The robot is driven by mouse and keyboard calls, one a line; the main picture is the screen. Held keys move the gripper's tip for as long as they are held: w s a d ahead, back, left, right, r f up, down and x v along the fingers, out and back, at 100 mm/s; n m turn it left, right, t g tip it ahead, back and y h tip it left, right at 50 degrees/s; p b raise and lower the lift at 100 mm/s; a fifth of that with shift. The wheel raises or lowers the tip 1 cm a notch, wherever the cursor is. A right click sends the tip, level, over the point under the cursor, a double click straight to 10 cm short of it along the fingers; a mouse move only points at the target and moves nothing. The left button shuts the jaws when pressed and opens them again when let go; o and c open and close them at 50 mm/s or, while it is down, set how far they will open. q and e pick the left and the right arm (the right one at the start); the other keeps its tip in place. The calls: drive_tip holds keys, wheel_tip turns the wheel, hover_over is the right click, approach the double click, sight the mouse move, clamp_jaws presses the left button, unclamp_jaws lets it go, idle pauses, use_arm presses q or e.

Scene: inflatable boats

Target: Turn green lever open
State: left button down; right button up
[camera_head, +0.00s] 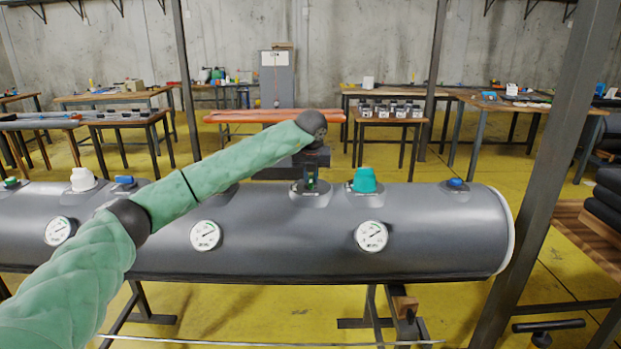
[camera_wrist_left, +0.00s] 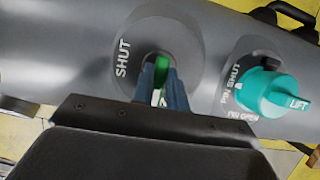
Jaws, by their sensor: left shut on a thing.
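The green lever (camera_wrist_left: 161,70) shows in the left wrist view on a round dark base on the grey tube (camera_head: 290,240). The word SHUT is printed on the base to its left. My left gripper (camera_wrist_left: 163,88) has its fingers on both sides of the green lever and is shut on it. In the head view my left gripper (camera_head: 311,175) reaches down to the top of the tube, and the lever is mostly hidden there. My right gripper is not in view.
A teal knob (camera_head: 365,180) marked LIFT stands just right of the lever; it also shows in the left wrist view (camera_wrist_left: 272,95). Gauges (camera_head: 371,236) sit on the tube's front. A blue valve (camera_head: 455,183) is farther right. A metal post (camera_head: 545,165) stands beside the tube's right end.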

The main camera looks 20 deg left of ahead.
sight(311, 183)
use_arm(q)
drive_tip(key=shift+r, duration=0.15)
drive_tip(key=c, duration=1.4)
unclamp_jaws()
